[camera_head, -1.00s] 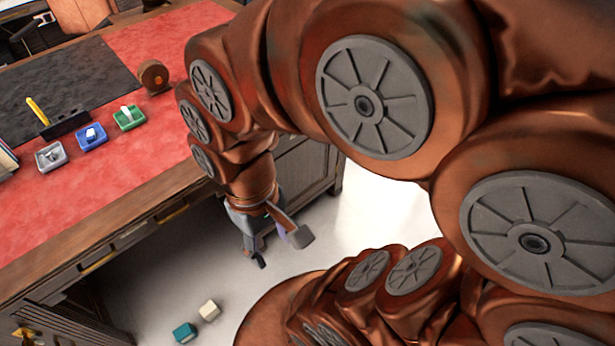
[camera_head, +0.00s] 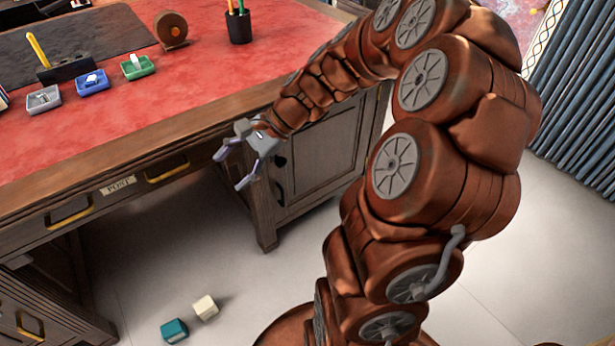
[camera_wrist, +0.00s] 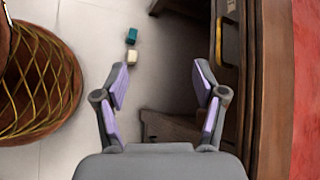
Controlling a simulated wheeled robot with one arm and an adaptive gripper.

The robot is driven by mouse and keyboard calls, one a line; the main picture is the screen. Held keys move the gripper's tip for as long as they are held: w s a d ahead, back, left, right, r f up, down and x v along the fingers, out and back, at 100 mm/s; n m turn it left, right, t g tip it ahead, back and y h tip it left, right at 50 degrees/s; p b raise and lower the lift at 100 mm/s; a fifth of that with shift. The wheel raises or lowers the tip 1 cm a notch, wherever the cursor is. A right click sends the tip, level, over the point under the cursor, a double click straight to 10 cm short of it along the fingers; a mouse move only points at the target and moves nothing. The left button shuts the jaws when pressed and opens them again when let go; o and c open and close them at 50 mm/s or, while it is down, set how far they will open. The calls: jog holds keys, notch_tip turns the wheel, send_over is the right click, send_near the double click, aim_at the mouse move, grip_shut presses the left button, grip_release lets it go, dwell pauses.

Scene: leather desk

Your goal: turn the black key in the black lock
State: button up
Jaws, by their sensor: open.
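My gripper (camera_head: 231,170) is open and empty in front of the desk's edge, fingers pointing left and down. It also shows in the wrist view (camera_wrist: 160,76), with nothing between its purple-padded fingers. A small dark fitting (camera_head: 281,161) is on the cabinet front just right of my gripper; I cannot tell whether it is the black lock or the black key. No black key can be made out for certain in either view.
The desk (camera_head: 150,128) has a red top with grey (camera_head: 44,100), blue (camera_head: 92,82) and green (camera_head: 138,68) trays, a black pen stand (camera_head: 66,70) and a pencil cup (camera_head: 239,28). Teal (camera_head: 174,330) and cream (camera_head: 205,307) blocks lie on the open floor.

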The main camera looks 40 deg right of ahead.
jog(key=w+d+f+m+t+b, duration=0.45)
jog(key=d+f+m+b, duration=0.25)
jog(key=d+f, duration=0.35)
jog(key=m+t+h+b, duration=0.2)
jog(key=m+t+b, duration=0.25)
jog(key=m, duration=0.25)
send_near(283, 161)
jog(key=w+g, duration=0.1)
jog(key=w, duration=0.1)
jog(key=shift+n, duration=0.3)
jog(key=shift+a+b+x, duration=0.2)
jog(key=shift+b+x, duration=0.6)
jog(key=shift+x, duration=1.05)
jog(key=shift+a+b+x, duration=0.2)
jog(key=shift+b+x, duration=0.55)
jog(key=shift+x, duration=1.15)
jog(key=shift+s+r, duration=0.1)
jog(key=shift+s, duration=0.1)
jog(key=shift+d, duration=0.1)
jog(key=c, duration=1.1)
jog(key=shift+c, duration=0.3)
